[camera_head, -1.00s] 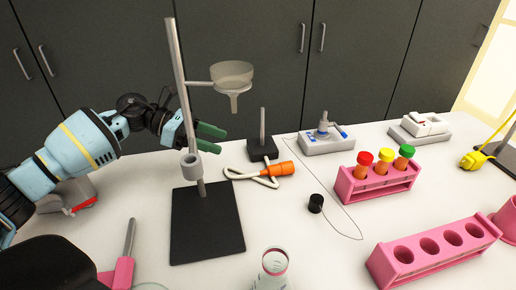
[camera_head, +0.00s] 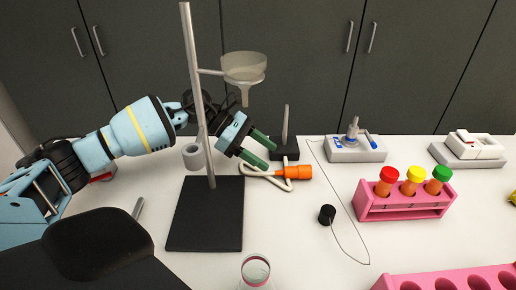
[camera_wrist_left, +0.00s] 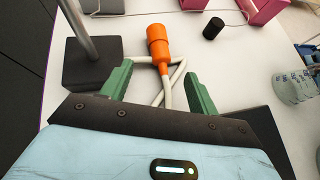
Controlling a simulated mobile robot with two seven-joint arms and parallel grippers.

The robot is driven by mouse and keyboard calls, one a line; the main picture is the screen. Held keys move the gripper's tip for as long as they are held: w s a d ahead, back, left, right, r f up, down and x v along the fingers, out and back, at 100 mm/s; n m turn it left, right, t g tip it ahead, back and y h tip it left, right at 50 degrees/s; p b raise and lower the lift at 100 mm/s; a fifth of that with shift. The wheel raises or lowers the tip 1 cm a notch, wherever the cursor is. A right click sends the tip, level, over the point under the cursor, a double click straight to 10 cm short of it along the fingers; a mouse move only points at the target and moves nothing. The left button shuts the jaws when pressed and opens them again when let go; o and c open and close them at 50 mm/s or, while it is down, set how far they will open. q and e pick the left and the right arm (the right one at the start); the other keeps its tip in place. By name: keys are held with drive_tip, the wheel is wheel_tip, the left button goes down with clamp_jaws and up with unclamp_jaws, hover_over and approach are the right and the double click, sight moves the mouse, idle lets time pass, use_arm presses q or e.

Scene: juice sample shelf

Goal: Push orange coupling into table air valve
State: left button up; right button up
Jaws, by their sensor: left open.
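The orange coupling (camera_head: 297,172) lies on the white table at the end of a looped pale hose (camera_head: 258,183). My left gripper (camera_head: 268,155) is open and empty, its green fingers just left of the coupling. In the left wrist view the coupling (camera_wrist_left: 158,43) is beyond the open fingertips (camera_wrist_left: 160,75), with the hose running back between them. A black block with an upright metal post (camera_head: 285,148) stands behind the fingers. I cannot tell for certain which thing is the table air valve. My right gripper is not in view.
A retort stand (camera_head: 206,222) with a funnel (camera_head: 244,68) rises beside my left arm. A black cylinder (camera_head: 327,214) with a thin cord stands in front of the coupling. A pink rack (camera_head: 404,206) of capped tubes is right. Table between coupling and rack is mostly clear.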

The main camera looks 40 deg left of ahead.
sight(287, 169)
use_arm(q)
drive_tip(key=shift+b+x, duration=0.4)
drive_tip(key=shift+x, duration=3.4)
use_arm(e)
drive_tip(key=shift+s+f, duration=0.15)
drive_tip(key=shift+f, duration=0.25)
use_arm(q)
drive_tip(key=shift+c, duration=0.4)
